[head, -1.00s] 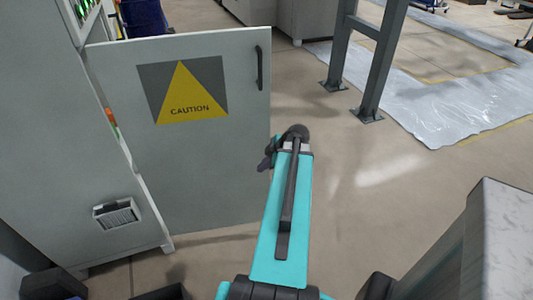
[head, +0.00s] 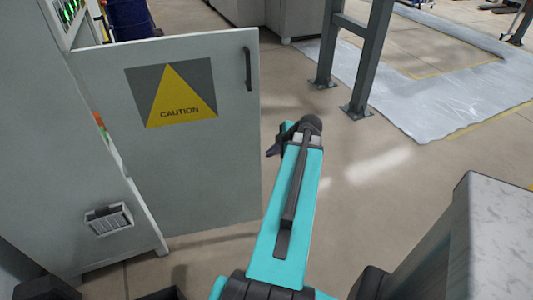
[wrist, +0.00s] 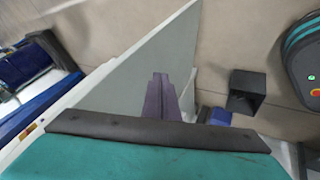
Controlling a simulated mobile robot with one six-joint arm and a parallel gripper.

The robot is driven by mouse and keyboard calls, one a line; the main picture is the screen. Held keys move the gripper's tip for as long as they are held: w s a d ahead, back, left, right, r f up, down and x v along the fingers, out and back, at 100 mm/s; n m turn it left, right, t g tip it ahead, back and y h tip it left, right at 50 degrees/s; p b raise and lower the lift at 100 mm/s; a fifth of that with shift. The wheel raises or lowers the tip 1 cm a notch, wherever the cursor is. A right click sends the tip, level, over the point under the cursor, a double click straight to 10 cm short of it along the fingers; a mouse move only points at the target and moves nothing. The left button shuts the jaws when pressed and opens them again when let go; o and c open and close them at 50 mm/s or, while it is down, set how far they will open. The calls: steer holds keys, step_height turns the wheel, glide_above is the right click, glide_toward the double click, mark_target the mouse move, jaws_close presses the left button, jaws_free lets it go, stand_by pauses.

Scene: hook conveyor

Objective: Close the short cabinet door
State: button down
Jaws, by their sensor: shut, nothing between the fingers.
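The grey cabinet door (head: 190,170) stands open, swung out from the cabinet (head: 50,150) at left. It has a yellow and grey caution sign (head: 172,92) and a dark vertical handle (head: 248,69) near its free edge. My gripper (head: 271,153) is just right of that free edge in the head view, below the handle's height, with a small gap in the picture. In the wrist view my gripper (wrist: 160,82) is shut and empty, its fingers overlapping the grey door panel (wrist: 140,65). I cannot tell whether they touch it.
A grey counter with a marble-like top (head: 510,225) stands at the right. A dark metal frame (head: 345,60) stands behind on the floor beside plastic sheeting (head: 440,95). A black box (wrist: 246,90) shows in the wrist view.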

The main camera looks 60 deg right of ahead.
steer(key=p, duration=0.3)
glide_toward(252, 157)
step_height(252, 157, down, 3)
steer(key=a, duration=0.2)
steer(key=shift+w+d+f+p, duration=0.2)
steer(key=shift+w+d+p, duration=0.35)
steer(key=shift+w+d, duration=0.65)
